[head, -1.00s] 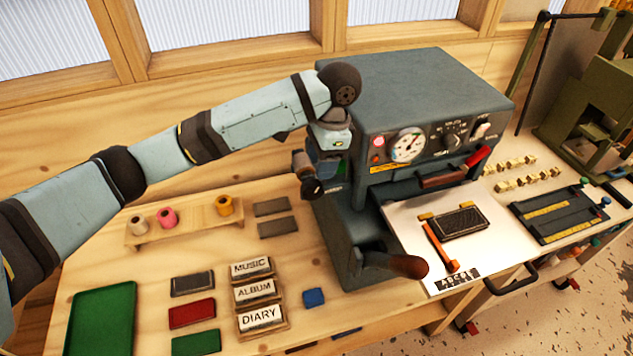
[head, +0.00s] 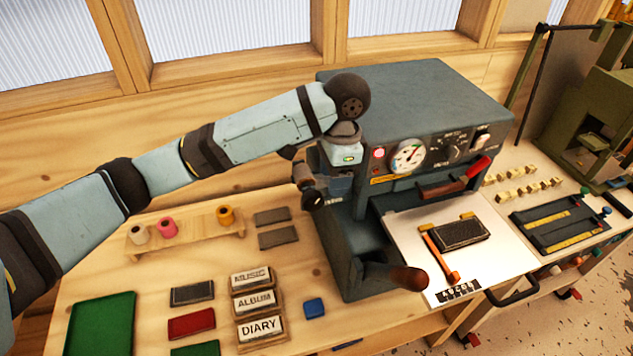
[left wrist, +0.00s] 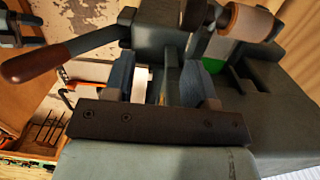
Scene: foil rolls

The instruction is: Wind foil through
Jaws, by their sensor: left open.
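The dark grey foil press (head: 420,90) stands on the bench, with a dial on its front. A brownish roll (head: 302,172) and a dark knob show at its left side; a tan roll (left wrist: 250,22) also shows at the upper right of the left wrist view. My left gripper (head: 335,186) is at the press's left side, close to these parts. Its fingertips are largely hidden in the head view. In the left wrist view my left gripper (left wrist: 158,82) has its fingers apart, with part of the press between and beyond them. I see no foil held.
A wooden stand (head: 190,238) holds cream, pink and gold rolls. Label blocks (head: 255,302) and coloured pads lie in front. The press's lever handle (head: 405,277) juts forward. A white plate (head: 500,240) carries a dark block (head: 460,234).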

